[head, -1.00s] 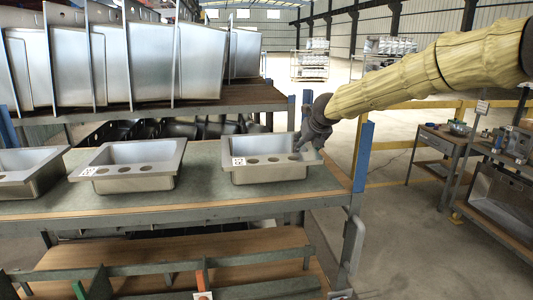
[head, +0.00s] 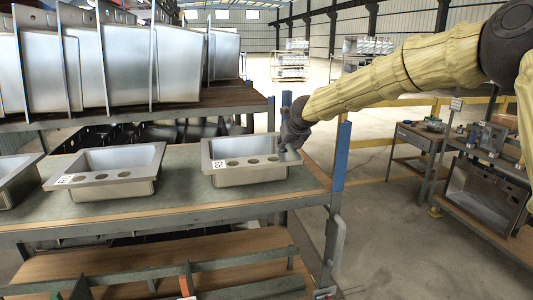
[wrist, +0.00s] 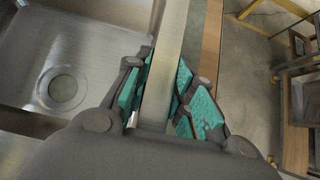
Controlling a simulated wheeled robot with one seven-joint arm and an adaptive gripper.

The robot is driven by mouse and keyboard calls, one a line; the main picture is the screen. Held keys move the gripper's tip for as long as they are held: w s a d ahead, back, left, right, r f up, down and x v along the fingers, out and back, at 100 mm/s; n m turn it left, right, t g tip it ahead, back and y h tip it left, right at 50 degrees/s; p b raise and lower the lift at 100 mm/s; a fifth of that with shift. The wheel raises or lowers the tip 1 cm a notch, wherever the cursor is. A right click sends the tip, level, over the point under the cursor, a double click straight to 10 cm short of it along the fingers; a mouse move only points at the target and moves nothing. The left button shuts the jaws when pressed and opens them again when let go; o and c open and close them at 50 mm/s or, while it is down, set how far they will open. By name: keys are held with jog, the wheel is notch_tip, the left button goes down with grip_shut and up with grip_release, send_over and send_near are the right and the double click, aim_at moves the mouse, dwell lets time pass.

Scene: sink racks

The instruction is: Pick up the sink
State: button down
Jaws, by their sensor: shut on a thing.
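The steel sink (head: 247,160) at the right end of the table has a rectangular basin, several round holes along its front ledge and a white label at its front left. My gripper (head: 288,142) is at its right rim. In the wrist view, my gripper (wrist: 160,95) has its teal-padded fingers shut on the sink's rim, one on each side. The basin and round drain of the sink (wrist: 62,88) show to the left. The sink appears level, at the tabletop; I cannot tell whether it is clear of the surface.
A second sink (head: 108,172) sits to the left on the green-topped table (head: 180,205), with part of a third beyond it. A rack of upright sinks (head: 130,65) stands behind. A blue post (head: 342,155) is close to the right of my gripper. Open floor lies further right.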

jog(key=shift+r, duration=0.2)
jog(key=shift+w+r+b, duration=0.1)
jog(key=shift+r+b, duration=0.7)
jog(key=shift+r, duration=0.45)
jog(key=shift+s+r, duration=0.2)
jog(key=shift+r, duration=0.15)
jog(key=s+r+b, duration=0.2)
jog(key=s+b, duration=0.5)
jog(key=s, duration=0.9)
jog(key=r+p, duration=0.5)
jog(key=shift+w+a+r+p, duration=0.1)
jog(key=shift+a+r+p, duration=0.1)
jog(key=shift+r+p, duration=0.1)
jog(key=shift+a, duration=0.1)
